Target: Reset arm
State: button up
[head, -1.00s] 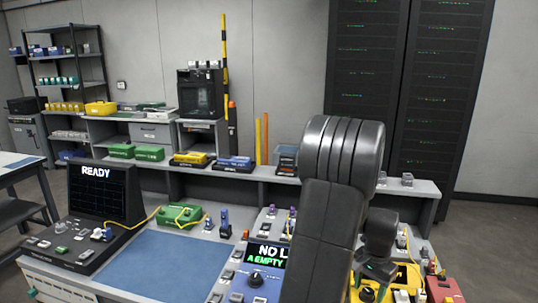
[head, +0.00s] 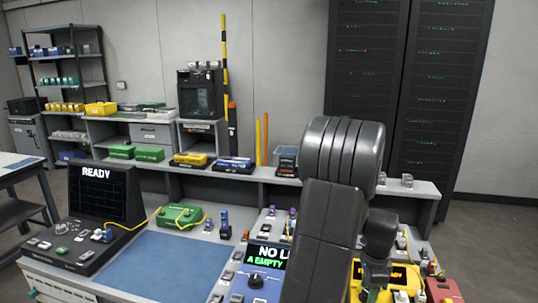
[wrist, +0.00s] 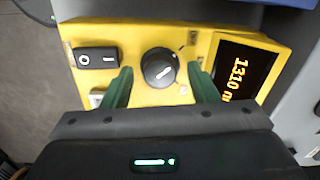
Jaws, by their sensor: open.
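My gripper (wrist: 162,90) shows in the wrist view as two green fingers, spread apart and empty. They are on either side of a black rotary knob (wrist: 158,68) on a yellow instrument (wrist: 130,35); I cannot tell how far above it they are. The instrument's dark display (wrist: 240,72) shows orange text reading "1310 n", cut off. A black rocker switch (wrist: 97,58) is left of the knob. In the head view my dark arm stands at the right over the bench, and the gripper's fingers are hard to make out. The yellow instrument (head: 375,274) is partly hidden behind the arm.
A black console (head: 97,195) reading "READY" stands at the left of the bench beside a blue mat (head: 165,262). A green device (head: 180,217) with a yellow cable is behind the mat. A blue panel (head: 255,270) reads "NO L" and "A EMPTY". A red box (head: 443,290) is at the right.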

jog(key=shift+m, duration=0.6)
